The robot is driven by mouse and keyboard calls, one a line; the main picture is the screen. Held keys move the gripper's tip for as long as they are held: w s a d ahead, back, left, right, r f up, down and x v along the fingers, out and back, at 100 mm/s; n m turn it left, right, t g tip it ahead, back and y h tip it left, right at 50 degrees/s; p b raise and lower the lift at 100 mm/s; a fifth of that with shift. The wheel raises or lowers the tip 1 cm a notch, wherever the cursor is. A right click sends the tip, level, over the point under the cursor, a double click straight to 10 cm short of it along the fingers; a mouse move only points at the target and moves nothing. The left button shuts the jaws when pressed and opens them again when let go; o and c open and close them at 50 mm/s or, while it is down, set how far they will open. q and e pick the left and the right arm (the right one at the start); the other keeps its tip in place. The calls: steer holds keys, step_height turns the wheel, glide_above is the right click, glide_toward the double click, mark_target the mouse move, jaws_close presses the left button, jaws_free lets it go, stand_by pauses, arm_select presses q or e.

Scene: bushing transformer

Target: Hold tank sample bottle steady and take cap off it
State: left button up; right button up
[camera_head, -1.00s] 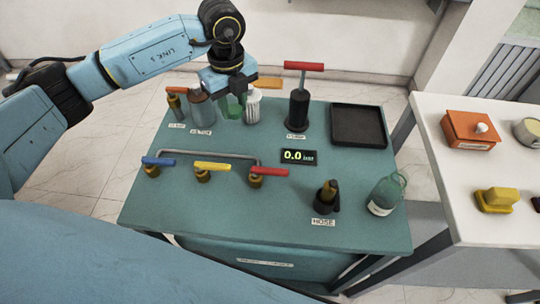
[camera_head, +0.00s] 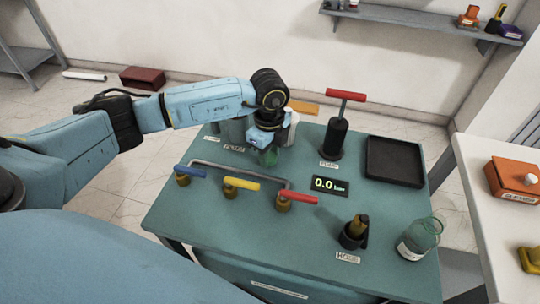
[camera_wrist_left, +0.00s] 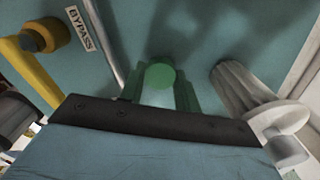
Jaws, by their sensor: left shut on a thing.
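A clear greenish glass bottle (camera_head: 418,240) with a pale label stands upright at the table's front right, apart from both grippers. Its neck looks open, but it is too small to be sure. My left gripper (camera_head: 267,157) is at the back left of the table, just in front of a white ribbed cylinder. In the left wrist view, its green fingers (camera_wrist_left: 162,95) are shut on a round green piece (camera_wrist_left: 160,76). I cannot tell whether this is a cap. My right gripper is not in view.
The teal table (camera_head: 225,222) bears a red-handled pump (camera_head: 335,130), a black tray (camera_head: 394,161), a hose holder (camera_head: 354,232) and blue, yellow and red valves (camera_head: 240,184). The white ribbed cylinder (camera_wrist_left: 243,88) is close beside the fingers. A white side table (camera_head: 480,185) stands right.

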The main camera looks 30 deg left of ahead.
arm_select(q)
steer(key=shift+f, duration=0.5)
steer(key=o, duration=1.1)
steer(key=shift+f, duration=0.15)
steer(key=shift+c, duration=0.2)
steer(key=shift+r, duration=0.3)
step_height(320, 180, up, 12)
steer(key=shift+p, duration=0.35)
steer(key=shift+f, duration=0.15)
